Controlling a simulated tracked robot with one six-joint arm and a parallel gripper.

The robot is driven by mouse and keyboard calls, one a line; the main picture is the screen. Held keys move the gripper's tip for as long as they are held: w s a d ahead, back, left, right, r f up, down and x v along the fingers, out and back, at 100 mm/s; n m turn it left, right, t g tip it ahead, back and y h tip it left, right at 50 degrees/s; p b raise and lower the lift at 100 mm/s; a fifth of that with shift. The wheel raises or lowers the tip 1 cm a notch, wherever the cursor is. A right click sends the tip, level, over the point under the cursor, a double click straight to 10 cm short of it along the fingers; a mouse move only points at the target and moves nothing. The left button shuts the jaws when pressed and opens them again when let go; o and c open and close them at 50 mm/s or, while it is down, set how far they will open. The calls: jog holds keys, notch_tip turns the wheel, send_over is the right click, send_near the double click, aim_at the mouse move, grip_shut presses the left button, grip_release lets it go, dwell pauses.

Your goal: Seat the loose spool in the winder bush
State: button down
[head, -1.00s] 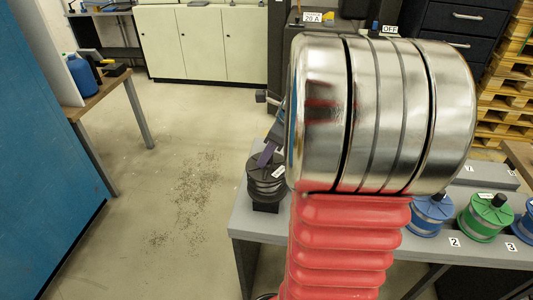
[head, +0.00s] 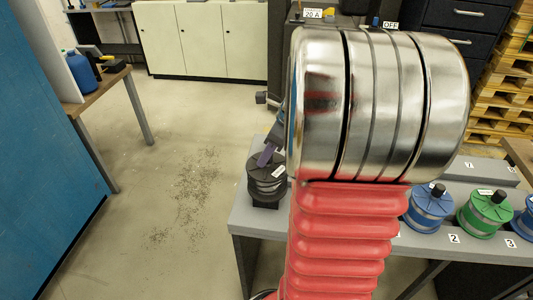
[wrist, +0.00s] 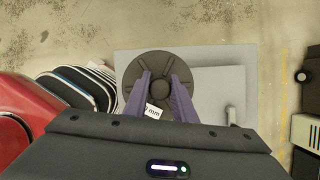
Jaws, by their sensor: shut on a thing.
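My gripper (head: 269,155) has purple fingers and is shut on the spool's top. In the wrist view the spool (wrist: 143,67) is a round dark disc with a central hub, and my gripper's two fingers (wrist: 161,88) reach over it from below. A white label shows between the fingers. I cannot make out the winder bush; the spool and my arm may hide it.
A blue spool (head: 427,212), a green spool (head: 484,214) and another blue spool (head: 529,222) stand on the bench (head: 470,250) at right, by number labels. A wooden table (head: 95,95) and blue cabinet (head: 45,150) stand left. The floor between is clear apart from scattered specks.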

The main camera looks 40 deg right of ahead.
jog(key=shift+f, duration=0.45)
jog(key=c, duration=1.4)
grip_release()
jog(key=shift+f, duration=0.15)
jog(key=v, duration=1.4)
jog(key=shift+w, duration=0.1)
